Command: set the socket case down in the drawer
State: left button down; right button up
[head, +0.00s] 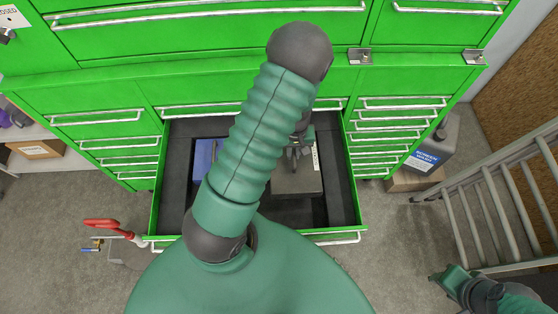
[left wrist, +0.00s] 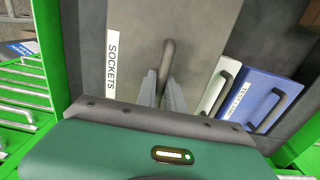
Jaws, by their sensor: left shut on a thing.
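The socket case (head: 302,182) is a dark grey case with a white label, which reads SOCKETS in the left wrist view (left wrist: 120,85). My left gripper (left wrist: 167,88) is shut on its handle (left wrist: 166,60); in the head view the gripper (head: 297,152) is partly hidden by my arm. The case lies within the outline of the open green drawer (head: 156,198), right of its middle. I cannot tell whether it touches the drawer floor. My right gripper (head: 436,277) is at the lower right, away from the drawer; its jaws are unclear.
A blue labelled case (left wrist: 262,100) with a handle lies in the drawer, beside a pale strip with a handle (left wrist: 214,97). A ladder (head: 495,205) and a screen wash bottle (head: 432,148) on a carton (head: 408,181) stand right. A red-handled tool (head: 103,224) is left.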

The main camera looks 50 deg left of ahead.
pick_arm(q)
jog(key=shift+a+f, duration=0.25)
jog(key=shift+f, duration=0.85)
jog(key=f, duration=0.1)
jog(key=d+f, duration=0.1)
jog(key=f, duration=0.1)
jog(key=shift+w+d+f, duration=0.1)
jog(key=shift+d+f, duration=0.05)
jog(key=shift+f, duration=0.15)
jog(key=c, duration=1.9)
grip_release()
jog(key=shift+f, duration=0.15)
jog(key=o, duration=0.4)
jog(key=shift+a, duration=0.35)
jog(key=shift+o, duration=0.2)
pick_arm(e)
jog(key=shift+r, duration=0.3)
pick_arm(q)
jog(key=shift+d, duration=0.15)
pick_arm(e)
jog(key=shift+d, duration=0.15)
